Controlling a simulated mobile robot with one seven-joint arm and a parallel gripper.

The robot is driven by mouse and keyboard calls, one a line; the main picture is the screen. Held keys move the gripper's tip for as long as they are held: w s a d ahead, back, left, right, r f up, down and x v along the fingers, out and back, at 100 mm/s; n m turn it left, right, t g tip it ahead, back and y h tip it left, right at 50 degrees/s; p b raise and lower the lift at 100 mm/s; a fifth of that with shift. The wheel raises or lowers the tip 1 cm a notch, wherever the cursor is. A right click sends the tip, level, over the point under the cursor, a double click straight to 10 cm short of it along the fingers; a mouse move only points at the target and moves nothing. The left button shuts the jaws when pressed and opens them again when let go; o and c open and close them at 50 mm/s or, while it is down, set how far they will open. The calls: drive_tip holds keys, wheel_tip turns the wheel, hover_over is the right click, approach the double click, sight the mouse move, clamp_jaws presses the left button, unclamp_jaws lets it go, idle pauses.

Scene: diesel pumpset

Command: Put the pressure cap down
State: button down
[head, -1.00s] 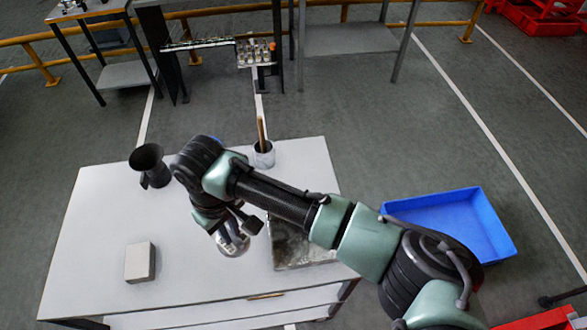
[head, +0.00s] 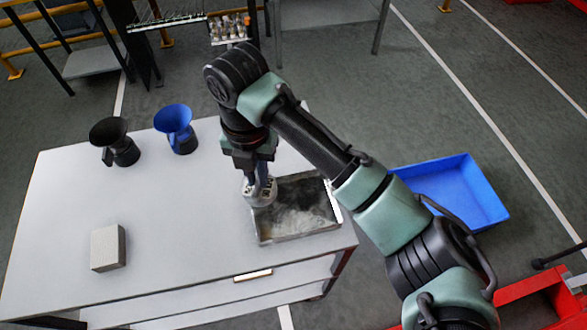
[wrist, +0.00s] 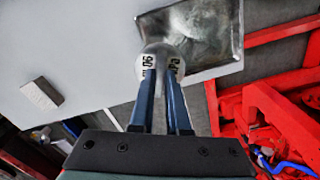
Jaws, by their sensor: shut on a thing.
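The pressure cap (head: 262,194) is a round silvery metal piece. In the head view it hangs under my gripper (head: 258,177), over the left rim of the metal tray (head: 263,233) on the white table. In the wrist view the cap (wrist: 160,50), with dark lettering on its side, sits between the two blue fingertips of my gripper (wrist: 162,80), which are shut on it. The tray (wrist: 238,35) lies just beyond the cap there. I cannot tell whether the cap touches the tray. My wrist hides part of the tray's far left corner.
A black funnel-topped jug (head: 115,142) and a blue one (head: 176,128) stand at the table's back left. A pale block (head: 108,247) lies front left. The table's middle left is clear. A blue bin (head: 455,195) is on the floor to the right.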

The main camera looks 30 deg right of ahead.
drive_tip(key=n, duration=0.1)
drive_tip(key=d+n, duration=0.1)
drive_tip(key=n, duration=0.1)
drive_tip(key=d+n+b, duration=0.1)
drive_tip(key=shift+s+d+f, duration=0.1)
drive_tip(key=shift+s+f, duration=0.1)
drive_tip(key=shift+s, duration=0.1)
drive_tip(key=shift+f+n, duration=0.35)
drive_tip(key=shift+n, duration=0.05)
hover_over(274, 212)
wheel_tip(274, 212, down, 9)
drive_tip(key=shift+f+p, duration=0.15)
drive_tip(key=shift+p, duration=0.2)
drive_tip(key=c, duration=0.9)
unclamp_jaws()
drive_tip(key=shift+f, duration=0.1)
wheel_tip(274, 212, up, 12)
drive_tip(key=shift+d+r+b, duration=0.1)
drive_tip(key=shift+r+b, duration=0.1)
drive_tip(key=shift+b, duration=0.35)
